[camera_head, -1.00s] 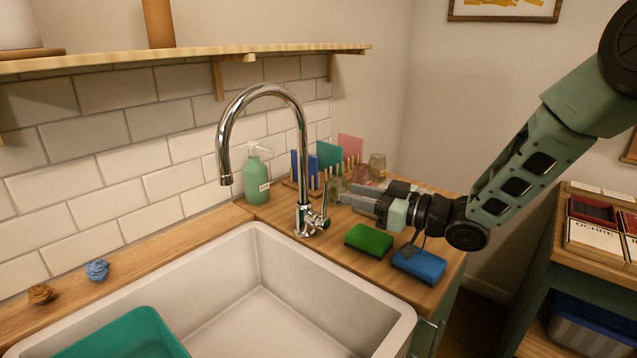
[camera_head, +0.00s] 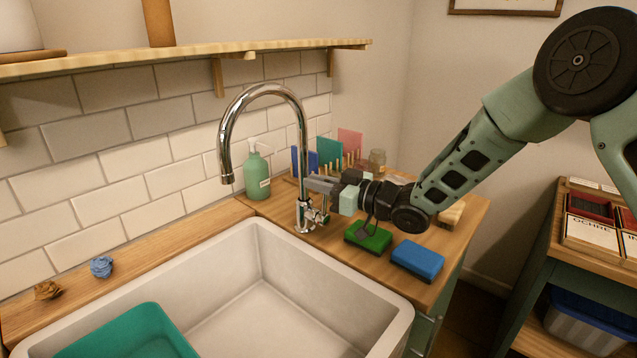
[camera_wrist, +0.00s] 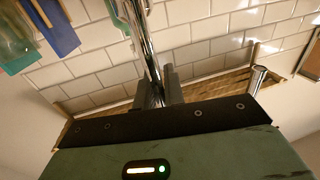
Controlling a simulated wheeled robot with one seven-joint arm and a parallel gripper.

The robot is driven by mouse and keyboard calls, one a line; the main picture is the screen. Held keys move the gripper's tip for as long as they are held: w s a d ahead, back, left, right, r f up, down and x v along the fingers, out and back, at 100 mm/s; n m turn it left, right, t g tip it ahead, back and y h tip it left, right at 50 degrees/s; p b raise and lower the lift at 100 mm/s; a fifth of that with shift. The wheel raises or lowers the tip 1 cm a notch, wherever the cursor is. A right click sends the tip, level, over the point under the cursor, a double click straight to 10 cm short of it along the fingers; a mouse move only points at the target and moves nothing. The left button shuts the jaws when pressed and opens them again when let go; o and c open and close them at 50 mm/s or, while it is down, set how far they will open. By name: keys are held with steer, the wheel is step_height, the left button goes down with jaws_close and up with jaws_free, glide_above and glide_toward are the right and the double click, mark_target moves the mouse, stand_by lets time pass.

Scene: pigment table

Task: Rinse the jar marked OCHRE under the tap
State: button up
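The chrome tap (camera_head: 302,140) stands at the back of the white sink (camera_head: 385,325), its spout arching over the basin. My gripper (camera_head: 310,185) is at the lower part of the tap's column, just above its side handle (camera_head: 320,216). In the wrist view the gripper's fingers (camera_wrist: 158,88) are apart, with the tap column (camera_wrist: 150,50) showing between them; I cannot tell whether they touch it. I see no jar in the fingers. A small glass jar (camera_head: 377,158) stands at the back of the counter. I can read no OCHRE mark on it.
A green soap bottle (camera_head: 257,177) and a peg rack with coloured panels (camera_head: 329,151) stand behind the tap. Green (camera_head: 368,238) and blue (camera_head: 417,260) sponges lie in front. A teal tub (camera_head: 125,330) sits in the sink. A side table (camera_head: 535,245) holds cards reading OCHRE.

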jaws_close()
steer(key=shift+s+a+f+n+b, duration=0.2)
steer(key=shift+s+a+n+b, duration=0.15)
steer(key=shift+b, duration=0.35)
steer(key=shift+s+r+n+b, duration=0.1)
steer(key=shift+s+n+b, duration=0.05)
steer(key=shift+n+b, duration=0.2)
steer(key=o, duration=0.6)
jaws_free()
steer(key=shift+d, duration=0.1)
steer(key=b+v, duration=0.1)
steer(key=v, duration=0.7)
steer(key=b+v, duration=0.1)
steer(key=v, duration=0.8)
steer(key=shift+d+r, duration=0.15)
steer(key=shift+r, duration=0.1)
